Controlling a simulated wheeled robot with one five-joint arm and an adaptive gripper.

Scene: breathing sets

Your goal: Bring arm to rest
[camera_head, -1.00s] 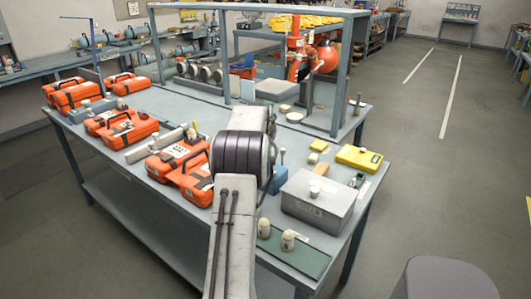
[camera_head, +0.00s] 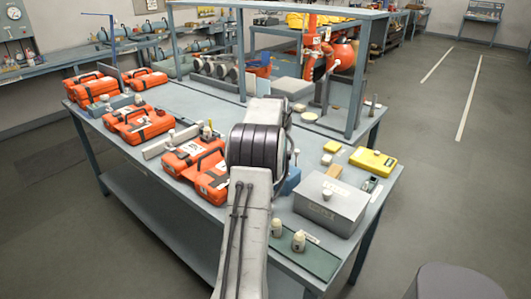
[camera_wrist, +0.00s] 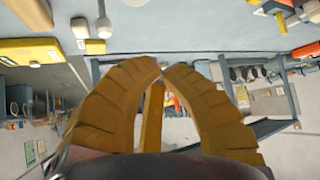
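My arm (camera_head: 243,235) reaches up the middle of the head view, over the workbench (camera_head: 200,101). My gripper is hidden behind the arm there. In the wrist view my gripper (camera_wrist: 163,68) shows large, with ridged yellow-brown fingers. The fingertips come together and nothing shows held between them. The wrist picture is upside down, with the bench top across its upper part.
Orange cases (camera_head: 143,124) line the bench's left side. A grey box (camera_head: 330,205), a yellow case (camera_head: 372,163) and small white-capped jars (camera_head: 298,241) stand on the right. A shelf frame post (camera_head: 356,80) rises behind. Open floor (camera_head: 455,170) lies to the right.

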